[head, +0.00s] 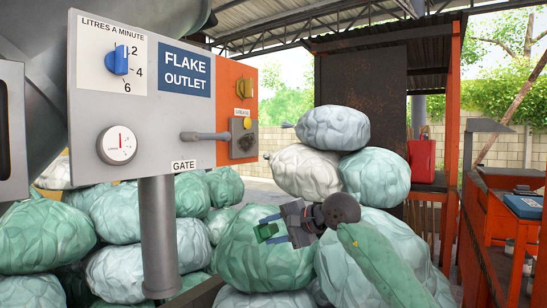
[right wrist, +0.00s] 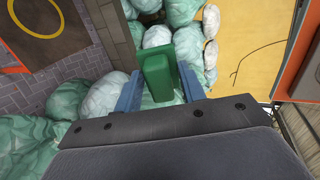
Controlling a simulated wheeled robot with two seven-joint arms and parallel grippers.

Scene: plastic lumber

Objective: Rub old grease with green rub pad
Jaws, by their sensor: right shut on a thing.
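My right gripper (head: 270,229) is shut on the green rub pad (head: 265,232), in front of a pale green sack. In the right wrist view the green rub pad (right wrist: 158,76) sits between the two blue fingers of the right gripper (right wrist: 160,92). Dark old grease (head: 245,144) shows on the grey plate under a small grease label, on the orange side of the control panel. The pad is apart from it, lower and to the right. My left gripper is not in view.
The grey panel (head: 141,104) has a blue knob, a dial and a gate lever (head: 205,135) that sticks out beside the greasy plate. Stacked sacks (head: 330,127) fill the space below and behind. An orange bench (head: 490,225) stands at right.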

